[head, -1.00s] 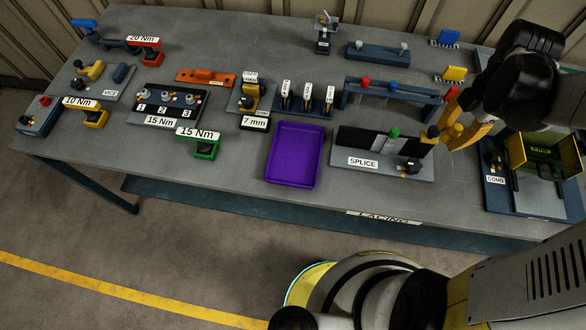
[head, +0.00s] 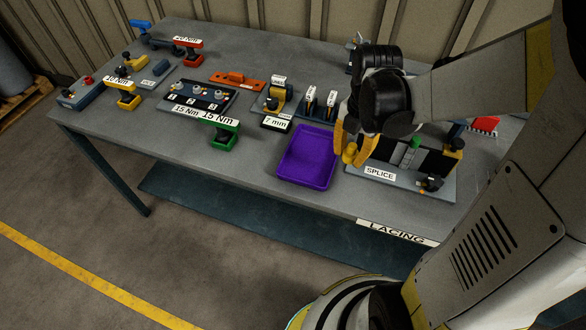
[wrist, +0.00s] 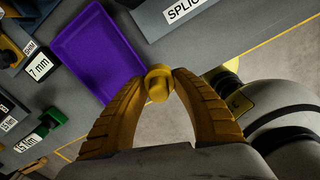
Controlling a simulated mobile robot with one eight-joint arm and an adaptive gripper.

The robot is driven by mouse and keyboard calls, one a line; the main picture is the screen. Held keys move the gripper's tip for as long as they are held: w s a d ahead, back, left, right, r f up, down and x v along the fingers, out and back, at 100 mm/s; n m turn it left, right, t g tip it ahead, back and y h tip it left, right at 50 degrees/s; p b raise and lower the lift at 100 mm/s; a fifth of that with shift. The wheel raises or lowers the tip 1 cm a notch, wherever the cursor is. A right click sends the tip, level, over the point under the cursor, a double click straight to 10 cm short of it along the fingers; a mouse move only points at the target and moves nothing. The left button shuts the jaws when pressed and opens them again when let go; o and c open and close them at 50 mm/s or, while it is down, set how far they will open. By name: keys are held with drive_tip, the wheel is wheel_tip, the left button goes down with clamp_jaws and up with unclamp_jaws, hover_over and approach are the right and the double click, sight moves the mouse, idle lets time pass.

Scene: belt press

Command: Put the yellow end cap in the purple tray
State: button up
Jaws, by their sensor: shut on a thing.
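My gripper (head: 352,150) is shut on the yellow end cap (wrist: 158,84), a short rounded piece pinched between the two yellow fingertips in the wrist view. In the head view the cap (head: 349,153) shows just right of the purple tray and left of the splice board. The purple tray (head: 307,158) is shallow, rectangular and empty. It also shows in the wrist view (wrist: 95,55), up and left of the cap, with its near right corner beside the fingertips. The cap's height above the table is hard to tell.
The splice board (head: 393,180) stands right of the tray, with a green knob and a yellow end piece (head: 453,147). Left of the tray are the 7 mm block (head: 276,123) and a green driver (head: 225,135). The bench front edge lies just below the tray.

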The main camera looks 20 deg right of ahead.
drive_tip(key=b, duration=0.4)
hover_over(304, 174)
wheel_tip(304, 174, down, 7)
drive_tip(key=shift+r, duration=0.15)
drive_tip(key=shift+f+b, duration=0.85)
drive_tip(key=shift+f, duration=1.15)
drive_tip(key=shift+f, duration=0.15)
drive_tip(key=o, duration=0.9)
